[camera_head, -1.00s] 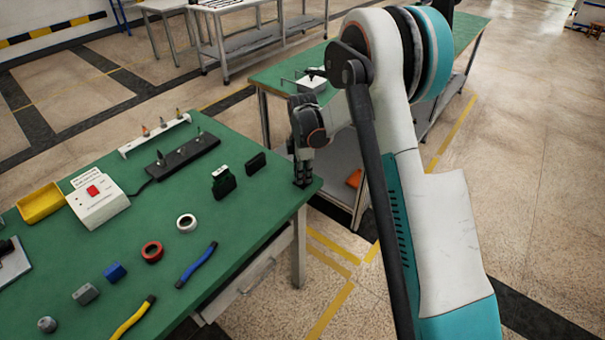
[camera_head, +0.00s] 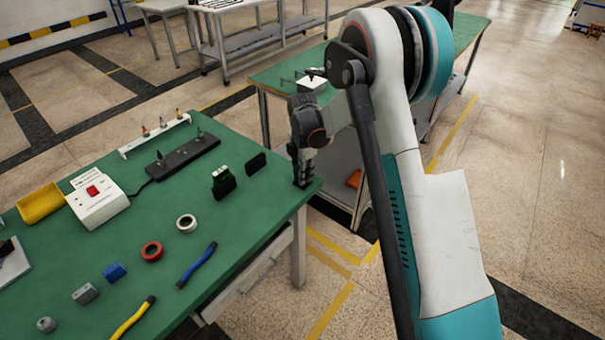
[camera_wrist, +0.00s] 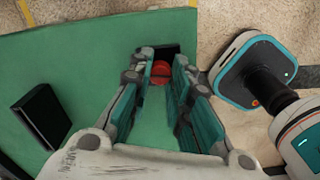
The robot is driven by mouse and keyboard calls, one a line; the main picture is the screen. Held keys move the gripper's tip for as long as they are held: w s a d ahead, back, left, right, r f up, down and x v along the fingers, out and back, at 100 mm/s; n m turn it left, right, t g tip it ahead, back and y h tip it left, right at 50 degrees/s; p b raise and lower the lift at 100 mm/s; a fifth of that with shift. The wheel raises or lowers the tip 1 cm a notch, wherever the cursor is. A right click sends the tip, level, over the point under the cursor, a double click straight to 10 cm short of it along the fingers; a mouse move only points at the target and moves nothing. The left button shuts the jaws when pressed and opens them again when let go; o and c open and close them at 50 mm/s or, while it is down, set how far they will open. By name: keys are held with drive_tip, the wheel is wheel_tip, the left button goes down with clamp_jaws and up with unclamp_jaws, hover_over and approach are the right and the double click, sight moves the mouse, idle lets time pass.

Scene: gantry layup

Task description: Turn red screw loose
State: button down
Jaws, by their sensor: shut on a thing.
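The red screw (camera_wrist: 161,69) shows in the wrist view as a round red head between my fingertips, in front of a dark block (camera_wrist: 168,51) near the edge of the green table. My gripper (camera_wrist: 160,76) points down at it and is shut on the red screw. In the head view my gripper (camera_head: 303,175) is at the table's right corner, and the screw is hidden there behind the fingers.
The green table (camera_head: 240,215) also holds two small black blocks (camera_head: 223,182) (camera_head: 256,163), a white ring (camera_head: 187,223), a red ring (camera_head: 152,251), blue-handled and yellow-handled tools, a white box with a red button (camera_head: 98,201), and a yellow tray (camera_head: 41,203). A second green table stands behind.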

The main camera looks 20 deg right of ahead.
drive_tip(key=c, duration=1.4)
unclamp_jaws()
drive_tip(key=shift+c, duration=0.2)
wheel_tip(320, 180, up, 12)
